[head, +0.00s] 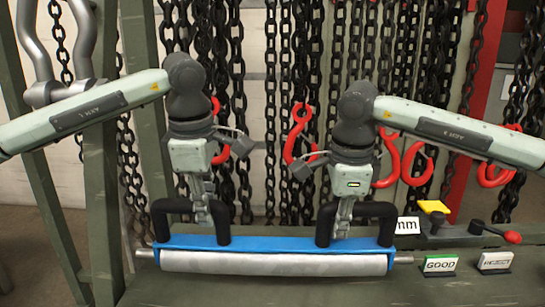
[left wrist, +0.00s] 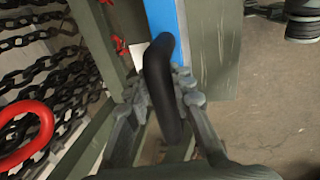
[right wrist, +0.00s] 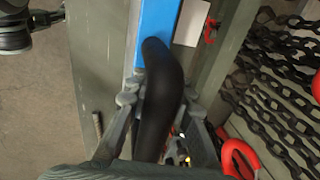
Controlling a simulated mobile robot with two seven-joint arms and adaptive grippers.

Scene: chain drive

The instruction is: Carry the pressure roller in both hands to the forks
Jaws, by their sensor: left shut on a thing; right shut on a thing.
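The pressure roller is a pale grey cylinder (head: 270,263) under a blue frame (head: 275,243) with two black loop handles. It lies level across the lower middle of the head view. My left gripper (head: 200,215) is shut on the left black handle (head: 163,213), also close up in the left wrist view (left wrist: 158,75). My right gripper (head: 343,215) is shut on the right black handle (head: 378,210), also in the right wrist view (right wrist: 160,95). Whether the roller touches the green bench beneath, I cannot tell. I cannot make out the forks for certain.
The green bench (head: 450,290) carries a GOOD sign (head: 439,264), a second sign (head: 495,262) and a red-knobbed clamp (head: 510,236) at right. Black chains with red hooks (head: 301,133) hang behind. Green posts (head: 100,190) stand at left.

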